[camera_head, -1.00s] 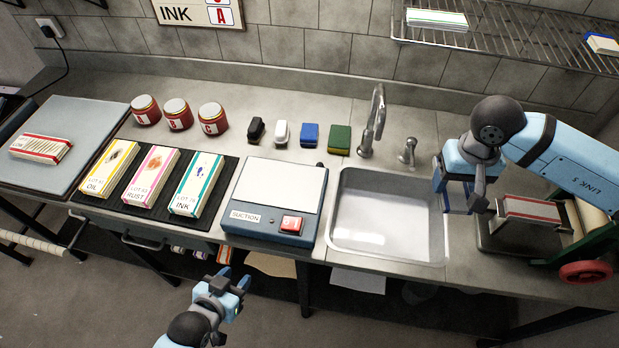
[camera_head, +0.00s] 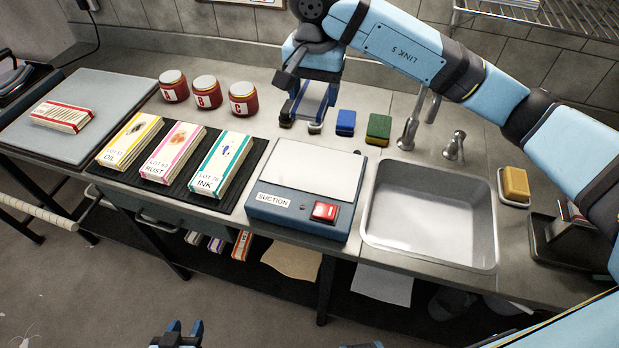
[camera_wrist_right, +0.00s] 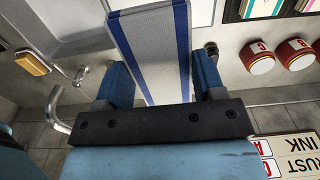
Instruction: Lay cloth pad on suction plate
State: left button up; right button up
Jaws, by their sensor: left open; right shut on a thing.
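The suction plate (camera_head: 312,172) is a flat pale plate on a blue-grey box with a "SUCTION" label and a red button. Nothing lies on it. My right gripper (camera_head: 312,108) is shut on the cloth pad (camera_wrist_right: 150,45), a flat white-grey strip with blue stripes. It holds the pad (camera_head: 313,98) above the counter behind the suction plate; the height is hard to tell. In the right wrist view the pad reaches out from between the fingers (camera_wrist_right: 158,85). My left gripper (camera_head: 182,334) is open and empty at the bottom edge, in front of the counter.
Left of the plate, several lot boxes (camera_head: 222,165) lie on a dark mat. Red jars (camera_head: 206,92) and small coloured blocks (camera_head: 378,128) stand behind. The sink (camera_head: 430,222) and faucet (camera_head: 408,130) are to the right, near a yellow sponge (camera_head: 515,184).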

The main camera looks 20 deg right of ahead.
jog(key=shift+a+f, duration=0.1)
jog(key=shift+f, duration=0.25)
jog(key=p, duration=0.2)
send_over(313, 170)
notch_tip(313, 170, down, 14)
jog(key=shift+r, duration=0.25)
jog(key=shift+a+f, duration=0.1)
jog(key=shift+f, duration=0.85)
pick_arm(q)
jog(key=shift+s+a+r, duration=0.1)
jog(key=shift+r, duration=0.5)
pick_arm(e)
jog(key=shift+f, duration=1.75)
jog(key=shift+f, duration=0.2)
jog(key=o, duration=0.9)
pick_arm(q)
jog(key=shift+f, duration=0.1)
pick_arm(e)
jog(key=shift+r, duration=0.1)
